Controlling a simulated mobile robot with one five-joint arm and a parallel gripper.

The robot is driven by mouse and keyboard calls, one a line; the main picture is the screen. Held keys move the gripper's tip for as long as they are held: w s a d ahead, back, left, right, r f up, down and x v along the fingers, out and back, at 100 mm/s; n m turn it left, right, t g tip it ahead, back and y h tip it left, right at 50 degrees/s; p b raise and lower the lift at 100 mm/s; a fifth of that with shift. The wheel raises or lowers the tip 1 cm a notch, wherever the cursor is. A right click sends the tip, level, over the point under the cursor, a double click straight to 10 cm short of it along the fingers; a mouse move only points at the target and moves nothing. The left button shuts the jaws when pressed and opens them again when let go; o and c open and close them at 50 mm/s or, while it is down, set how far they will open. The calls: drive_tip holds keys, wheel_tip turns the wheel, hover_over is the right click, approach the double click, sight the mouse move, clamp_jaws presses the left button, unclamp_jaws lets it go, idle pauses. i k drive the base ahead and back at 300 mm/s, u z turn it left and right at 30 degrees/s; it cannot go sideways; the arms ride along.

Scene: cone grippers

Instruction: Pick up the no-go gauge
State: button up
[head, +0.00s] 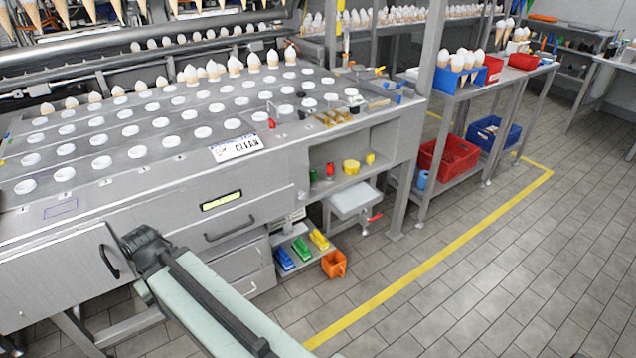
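I cannot pick out the no-go gauge for certain in the head view. Small brass-coloured pieces (334,118) lie at the right end of the steel machine top (225,184), and a small red-ended piece (271,122) stands to their left. Either is too small to identify. My arm (215,310) reaches in from the bottom edge, over the floor and in front of the machine's drawers. Its dark joint (147,245) is near the machine's front face. No gripper fingers show, and nothing held is visible.
A rack with a red crate (448,160) is at right. Tiled floor (480,270) is clear.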

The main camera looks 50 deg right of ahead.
sight(330, 176)
drive_tip(key=z, duration=2.9)
drive_tip(key=k, duration=0.85)
drive_tip(key=u, duration=0.95)
drive_tip(key=i, duration=1)
drive_tip(key=u, duration=0.05)
